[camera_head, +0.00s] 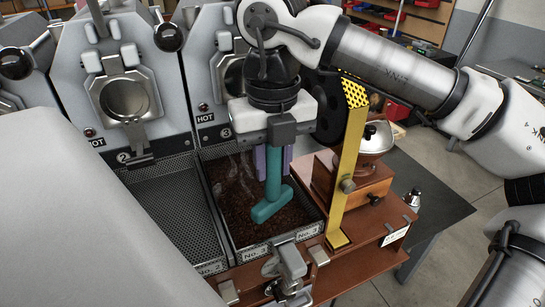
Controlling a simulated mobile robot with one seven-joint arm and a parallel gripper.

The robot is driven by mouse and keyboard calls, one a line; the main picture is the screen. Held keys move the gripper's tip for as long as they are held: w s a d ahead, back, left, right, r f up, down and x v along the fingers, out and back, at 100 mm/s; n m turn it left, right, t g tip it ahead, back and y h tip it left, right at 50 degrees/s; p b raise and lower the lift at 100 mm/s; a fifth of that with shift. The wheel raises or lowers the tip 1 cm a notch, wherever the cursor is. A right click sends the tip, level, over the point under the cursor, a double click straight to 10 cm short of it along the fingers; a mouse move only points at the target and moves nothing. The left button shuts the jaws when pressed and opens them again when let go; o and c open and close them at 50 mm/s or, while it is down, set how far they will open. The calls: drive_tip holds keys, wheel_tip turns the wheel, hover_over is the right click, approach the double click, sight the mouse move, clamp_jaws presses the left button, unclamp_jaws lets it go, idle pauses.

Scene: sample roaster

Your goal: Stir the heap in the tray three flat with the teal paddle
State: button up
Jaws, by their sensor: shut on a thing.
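My gripper (272,157) is above tray three, its jaws shut on the teal paddle (273,192). The paddle points down, and its broad foot is over or in the dark brown beans at the tray's front right part; I cannot tell how deep it sits. Tray three (261,251) has a "No. 3" label on its front edge. Dark beans (233,205) cover the visible tray floor, and faint pale wisps show above them at the left. The gripper and paddle hide part of the tray's back and right. I cannot tell the heap's height.
Empty mesh tray two (178,213) is to the left. A yellow upright bar (349,165) stands close at the right, with a wooden hand grinder (372,180) behind it. A metal fitting (286,268) is in front. Roaster fronts marked "HOT" (206,118) stand behind.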

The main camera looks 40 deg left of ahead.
sight(290, 192)
drive_tip(key=shift+f+b, duration=2.1)
drive_tip(key=shift+f, duration=0.85)
drive_tip(key=shift+w, duration=0.1)
drive_tip(key=shift+w+d, duration=0.3)
drive_tip(key=shift+w, duration=0.4)
drive_tip(key=shift+w+d, duration=0.3)
drive_tip(key=shift+w, duration=0.4)
drive_tip(key=shift+s+a+b, duration=0.15)
drive_tip(key=shift+s+a, duration=0.25)
drive_tip(key=shift+s, duration=0.6)
drive_tip(key=shift+s+a+b, duration=0.15)
drive_tip(key=shift+s+a, duration=0.3)
drive_tip(key=shift+s, duration=0.55)
drive_tip(key=shift+s+a+b, duration=0.15)
drive_tip(key=shift+s+a, duration=0.25)
drive_tip(key=shift+s, duration=0.6)
drive_tip(key=shift+w, duration=0.1)
drive_tip(key=shift+w+d, duration=0.4)
drive_tip(key=shift+w, duration=0.55)
drive_tip(key=shift+w+d, duration=0.45)
drive_tip(key=shift+w, duration=0.55)
drive_tip(key=shift+w+d, duration=0.4)
drive_tip(key=shift+w, duration=0.55)
